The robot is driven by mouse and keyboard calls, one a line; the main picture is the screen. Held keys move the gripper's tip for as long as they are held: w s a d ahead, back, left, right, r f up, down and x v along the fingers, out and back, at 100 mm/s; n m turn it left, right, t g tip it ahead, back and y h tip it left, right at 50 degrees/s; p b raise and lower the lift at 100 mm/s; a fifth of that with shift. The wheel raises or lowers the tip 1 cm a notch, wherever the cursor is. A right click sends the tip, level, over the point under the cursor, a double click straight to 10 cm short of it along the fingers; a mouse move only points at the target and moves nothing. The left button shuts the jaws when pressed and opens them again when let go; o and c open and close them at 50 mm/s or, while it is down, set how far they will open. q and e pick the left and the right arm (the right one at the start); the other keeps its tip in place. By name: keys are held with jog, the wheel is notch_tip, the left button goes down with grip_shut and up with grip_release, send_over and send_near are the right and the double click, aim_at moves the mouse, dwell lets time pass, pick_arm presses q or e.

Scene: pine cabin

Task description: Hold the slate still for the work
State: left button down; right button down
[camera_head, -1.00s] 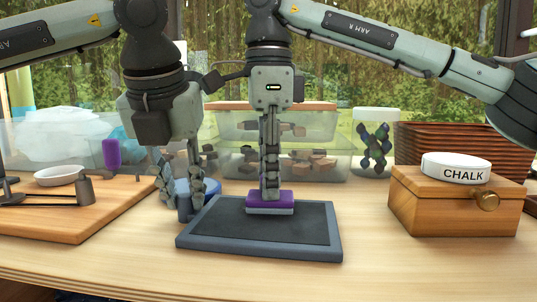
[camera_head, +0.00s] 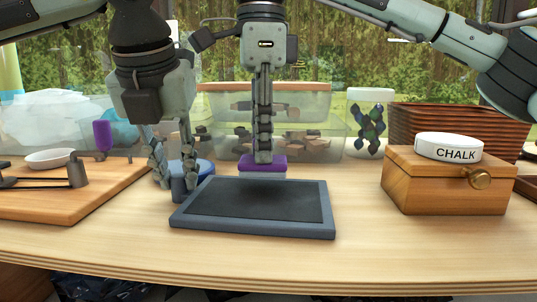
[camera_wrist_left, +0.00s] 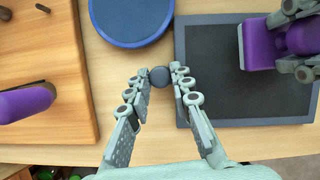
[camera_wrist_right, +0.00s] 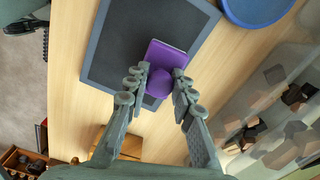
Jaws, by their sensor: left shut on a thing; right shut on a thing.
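The slate (camera_head: 300,233), a dark panel in a blue-grey frame, lies flat on the table; its frame also shows in the left wrist view (camera_wrist_left: 182,70). A blue-grey knob (camera_wrist_left: 160,77) stands at its left edge. My left gripper (camera_head: 176,186) is shut on this knob, with a finger on each side. My right gripper (camera_head: 263,154) is shut on a purple-topped eraser (camera_head: 262,171) near the slate's back edge. The eraser's purple base shows in the right wrist view (camera_wrist_right: 166,55). It seems raised, with a dark shadow on the slate below.
A blue round disc (camera_wrist_left: 130,20) lies just behind the knob. A wooden board (camera_head: 60,205) with a white dish (camera_head: 50,157) is at left. A wooden box (camera_head: 445,190) with a chalk tin (camera_head: 448,147) stands at right. Clear bins (camera_head: 300,145) stand behind. The table front is clear.

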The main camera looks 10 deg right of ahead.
jog(key=shift+r, duration=2.9)
pick_arm(q)
jog(key=c, duration=1.3)
grip_release()
jog(key=v, duration=0.5)
jog(key=s, duration=0.4)
jog(key=s+a, duration=0.1)
jog(key=s, duration=0.3)
jog(key=s+a, duration=0.1)
jog(key=s, duration=0.3)
jog(key=shift+a, duration=0.15)
